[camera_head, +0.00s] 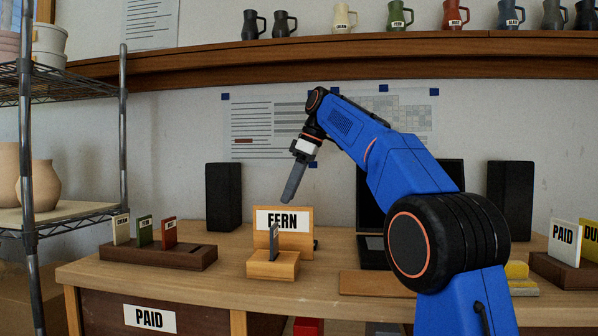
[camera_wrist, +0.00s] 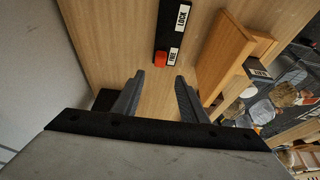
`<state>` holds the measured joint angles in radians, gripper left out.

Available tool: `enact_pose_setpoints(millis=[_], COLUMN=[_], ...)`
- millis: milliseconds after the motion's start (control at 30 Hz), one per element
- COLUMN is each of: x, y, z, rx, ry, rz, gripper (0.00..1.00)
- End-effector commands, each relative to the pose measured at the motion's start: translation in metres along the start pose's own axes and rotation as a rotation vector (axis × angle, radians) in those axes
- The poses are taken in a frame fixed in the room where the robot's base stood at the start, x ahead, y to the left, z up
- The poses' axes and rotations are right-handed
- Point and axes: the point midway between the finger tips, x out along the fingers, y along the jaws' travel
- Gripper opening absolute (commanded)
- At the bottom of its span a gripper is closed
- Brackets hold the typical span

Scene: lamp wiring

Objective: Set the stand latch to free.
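The wooden stand (camera_head: 266,266) with a FERN sign (camera_head: 283,219) sits on the table in the head view. In the wrist view the latch is a black strip (camera_wrist: 168,30) on a wooden surface, with a LOCK label (camera_wrist: 182,18) at its far end and a label that seems to read FREE (camera_wrist: 174,55) at its near end. The red latch knob (camera_wrist: 160,58) is at the near end, beside that nearer label. My gripper (camera_wrist: 159,76) is open and empty, its fingertips just short of the knob in the picture. In the head view my gripper (camera_head: 288,196) points down above the stand, apart from it.
A dark tray (camera_head: 172,258) with small labelled cards stands left of the stand. A laptop (camera_head: 370,250) and a speaker (camera_head: 223,197) stand behind. PAID and DUE-like cards (camera_head: 565,243) stand at the right. A wire shelf (camera_head: 70,229) is at the far left.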

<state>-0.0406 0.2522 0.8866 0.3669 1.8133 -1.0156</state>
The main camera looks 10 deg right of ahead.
Motion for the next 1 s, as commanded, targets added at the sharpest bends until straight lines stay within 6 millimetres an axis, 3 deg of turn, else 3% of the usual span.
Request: enact_pose_setpoints(millis=[200, 433, 1000], x=[-0.035, -0.056, -0.065], y=[0.001, 0.001, 0.0], z=[0.0, -0.001, 0.0], rx=[0.001, 0.0, 0.001], ry=[0.0, 0.002, 0.0], rz=[0.003, 0.002, 0.001], gripper=[0.39, 0.39, 0.39])
